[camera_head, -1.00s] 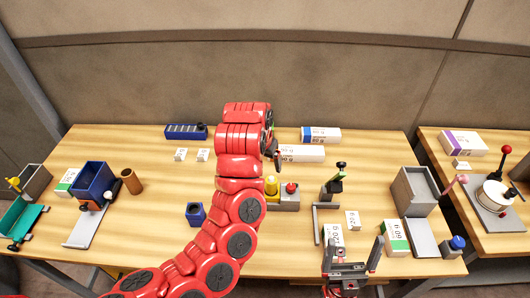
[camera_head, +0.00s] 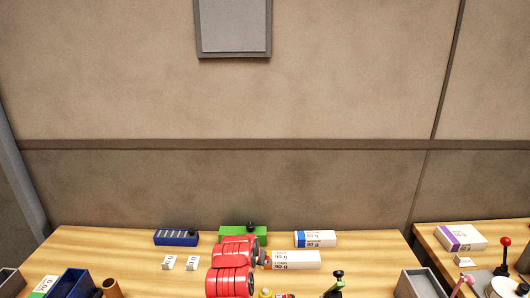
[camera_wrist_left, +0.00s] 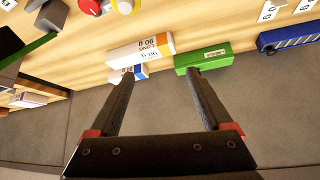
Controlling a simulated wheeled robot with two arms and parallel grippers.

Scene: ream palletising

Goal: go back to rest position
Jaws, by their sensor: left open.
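My left arm (camera_head: 231,273) is red and reaches up from the bottom of the head view to the back of the table. Its gripper is mostly hidden there. In the left wrist view my left gripper (camera_wrist_left: 159,77) is open, its two black fingers apart with nothing between them. A white ream with an orange edge (camera_wrist_left: 140,48) and a green box (camera_wrist_left: 205,58) lie beyond the fingertips, and a white and blue ream (camera_wrist_left: 128,74) is partly hidden by the left finger. My right gripper is not in view.
The wooden table (camera_head: 130,255) has a blue case (camera_head: 177,238), small white labels (camera_head: 168,262) and a white and blue ream (camera_head: 315,239) along its back. A grey bin (camera_head: 420,284) stands at right. A second table with a purple-edged ream (camera_head: 460,238) is further right. A wall rises behind.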

